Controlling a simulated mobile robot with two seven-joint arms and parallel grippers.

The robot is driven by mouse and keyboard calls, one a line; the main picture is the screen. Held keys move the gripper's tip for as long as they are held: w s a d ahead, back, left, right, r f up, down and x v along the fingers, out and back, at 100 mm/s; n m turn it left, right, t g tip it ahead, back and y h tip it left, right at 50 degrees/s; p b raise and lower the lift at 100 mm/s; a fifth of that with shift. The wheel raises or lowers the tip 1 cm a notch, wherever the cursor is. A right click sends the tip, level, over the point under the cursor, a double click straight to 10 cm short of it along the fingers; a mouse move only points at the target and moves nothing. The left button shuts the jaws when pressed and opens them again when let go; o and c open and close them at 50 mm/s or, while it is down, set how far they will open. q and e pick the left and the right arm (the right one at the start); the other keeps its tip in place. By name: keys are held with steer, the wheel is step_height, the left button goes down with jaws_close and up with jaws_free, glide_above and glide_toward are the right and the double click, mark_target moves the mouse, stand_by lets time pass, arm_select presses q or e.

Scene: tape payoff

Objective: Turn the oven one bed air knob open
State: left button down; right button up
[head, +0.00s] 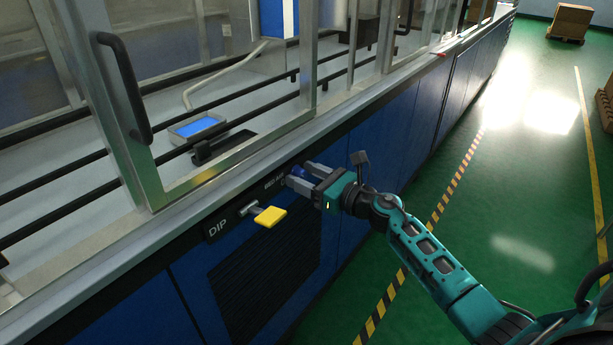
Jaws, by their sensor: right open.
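A small blue knob (298,171) sits on the front panel of the blue machine, beside a small label plate (273,184) whose print is too small to read surely. My right gripper (300,178) reaches in from the right, its two grey fingers pointing at the panel. It is open, with the knob showing between its fingers; I cannot tell whether either finger touches it. The fingers hide part of the knob, so its turn position is unclear. My left gripper is not in view.
A yellow paddle handle (270,216) sticks out left of my right gripper, near the DIP label (218,228). A dark vent grille (270,275) lies below. A framed door with a black handle (125,85) stands above left. Green floor (500,190) is open at right.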

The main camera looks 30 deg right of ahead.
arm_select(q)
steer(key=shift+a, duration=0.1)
arm_select(e)
steer(key=c, duration=1)
